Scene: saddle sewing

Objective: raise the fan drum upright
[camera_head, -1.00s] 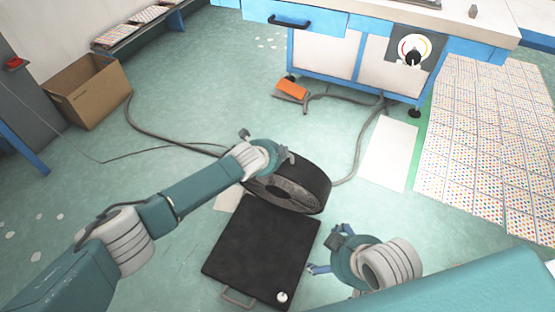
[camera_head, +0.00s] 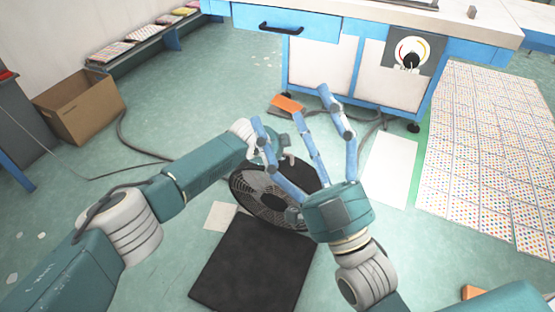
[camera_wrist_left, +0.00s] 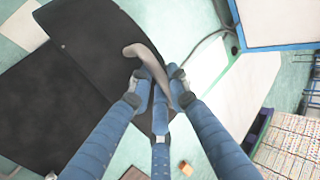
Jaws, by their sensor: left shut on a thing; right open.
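The fan drum (camera_head: 256,193) is black and round with a wire grille. In the head view it stands tilted at the far end of the black flat panel (camera_head: 250,265), its grille facing me. My left gripper (camera_head: 287,152) is at the drum's upper edge. In the left wrist view its blue fingers (camera_wrist_left: 158,82) close around a grey curved handle (camera_wrist_left: 150,66) over a black surface. My right gripper (camera_head: 293,108) is open and empty, its long blue fingers spread. It hides the drum's right part; whether it touches the drum I cannot tell.
A blue and white workbench (camera_head: 330,50) with a dial stands behind the drum. A grey hose (camera_head: 130,145) and an orange object (camera_head: 287,103) lie on the floor. A cardboard box (camera_head: 80,108) is at left. A white sheet (camera_head: 390,170) and dotted sheets (camera_head: 490,150) lie at right.

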